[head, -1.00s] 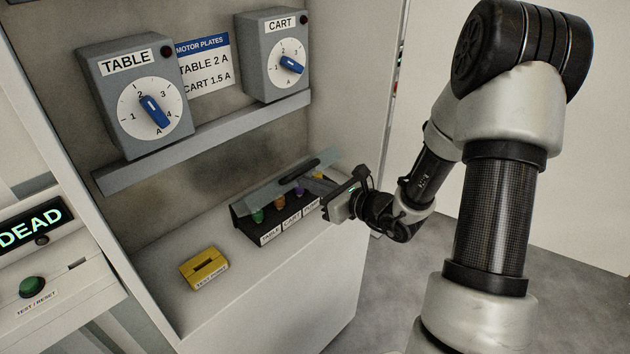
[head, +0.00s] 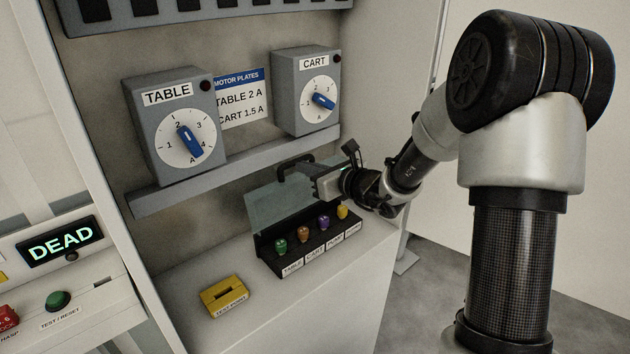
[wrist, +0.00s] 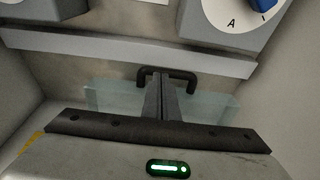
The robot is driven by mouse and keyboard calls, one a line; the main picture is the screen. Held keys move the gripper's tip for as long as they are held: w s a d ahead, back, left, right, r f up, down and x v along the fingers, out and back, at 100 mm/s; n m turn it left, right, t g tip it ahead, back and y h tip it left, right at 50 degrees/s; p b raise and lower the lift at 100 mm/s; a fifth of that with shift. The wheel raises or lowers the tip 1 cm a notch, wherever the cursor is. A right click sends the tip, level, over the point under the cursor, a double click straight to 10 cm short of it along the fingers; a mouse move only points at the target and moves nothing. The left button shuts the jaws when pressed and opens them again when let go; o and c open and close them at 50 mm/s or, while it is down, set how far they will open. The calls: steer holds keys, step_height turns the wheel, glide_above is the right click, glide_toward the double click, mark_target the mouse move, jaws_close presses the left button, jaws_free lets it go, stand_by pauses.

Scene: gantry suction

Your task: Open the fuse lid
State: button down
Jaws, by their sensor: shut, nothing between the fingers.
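The fuse lid (head: 268,206) is a clear greenish panel with a black handle (head: 291,168). It stands raised and steep behind the black fuse block (head: 270,256), leaving the fuses uncovered. Green, orange, purple and yellow fuses stand in a row above labels. My gripper (head: 313,178) is at the lid's upper right, beside the handle. In the wrist view its shut fingers (wrist: 162,95) point at the lid and overlap the middle of the handle (wrist: 178,75). Nothing shows between the fingers. Whether they touch the lid or handle cannot be told.
A yellow test-point block (head: 225,296) sits left of the fuse block on the white bench. A grey ledge (head: 235,175) runs behind the lid, carrying the TABLE dial box (head: 172,120) and CART dial box (head: 306,90). A display (head: 60,242) at left reads DEAD.

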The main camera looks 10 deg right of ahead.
steer(key=shift+w+a+r, duration=0.15)
steer(key=shift+w+a, duration=0.2)
steer(key=shift+w, duration=0.15)
